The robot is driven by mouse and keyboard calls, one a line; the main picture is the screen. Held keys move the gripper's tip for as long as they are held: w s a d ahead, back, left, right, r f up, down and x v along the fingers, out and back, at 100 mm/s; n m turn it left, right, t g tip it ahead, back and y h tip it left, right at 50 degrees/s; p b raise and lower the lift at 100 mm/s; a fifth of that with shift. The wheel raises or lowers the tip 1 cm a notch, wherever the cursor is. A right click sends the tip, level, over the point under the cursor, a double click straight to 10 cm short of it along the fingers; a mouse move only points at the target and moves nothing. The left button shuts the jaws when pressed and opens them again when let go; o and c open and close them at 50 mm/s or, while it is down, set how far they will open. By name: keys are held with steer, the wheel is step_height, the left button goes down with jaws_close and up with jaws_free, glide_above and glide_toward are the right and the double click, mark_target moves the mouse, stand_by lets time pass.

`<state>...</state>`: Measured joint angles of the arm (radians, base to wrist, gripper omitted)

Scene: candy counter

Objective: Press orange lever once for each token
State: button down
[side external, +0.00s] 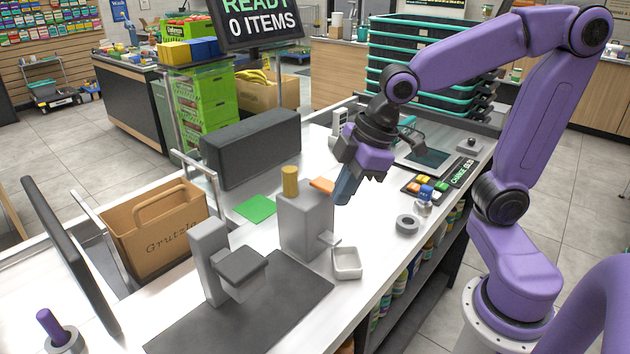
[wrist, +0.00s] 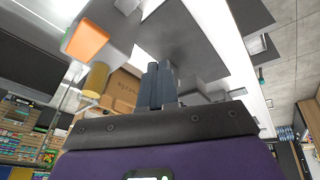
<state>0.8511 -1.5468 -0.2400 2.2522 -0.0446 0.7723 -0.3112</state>
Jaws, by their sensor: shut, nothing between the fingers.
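The orange lever (side external: 322,186) sticks out from the upper right of a grey dispenser box (side external: 305,222). The lever also shows in the wrist view (wrist: 87,42) as an orange block. A gold cylinder (side external: 290,182) stands on top of the box and also shows in the wrist view (wrist: 96,80). A small white dish (side external: 347,262) stands at the box's foot by a short grey spout; it looks empty. My gripper (side external: 343,197) is shut and empty, pointing down just right of the lever; I cannot tell if they touch. I cannot make out any tokens for certain.
A grey stand with a plate (side external: 240,262) sits left on a dark mat (side external: 285,305). A green square (side external: 255,209) lies behind the dispenser. A grey ring (side external: 407,224) and a colored keypad (side external: 425,187) are to the right. A purple peg (side external: 52,326) stands front left.

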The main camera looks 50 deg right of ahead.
mark_target(316, 179)
steer(key=w+d+r+t, duration=0.2)
steer(key=w+d+r, duration=0.1)
steer(key=w, duration=0.3)
steer(key=w+d+r+t, duration=0.2)
steer(key=w+d+r, duration=0.1)
steer(key=w, duration=0.4)
steer(key=shift+d+r+m+h, duration=0.3)
steer(key=shift+d+r, duration=0.05)
steer(key=shift+r, duration=0.45)
steer(key=shift+w, duration=0.1)
steer(key=shift+s+f, duration=0.2)
steer(key=shift+f, duration=1.25)
steer(key=shift+s+f, duration=0.25)
steer(key=shift+f, duration=1.25)
steer(key=shift+s+f, duration=0.2)
steer(key=shift+f, duration=1.25)
steer(key=shift+f, duration=0.4)
steer(key=shift+f, duration=0.1)
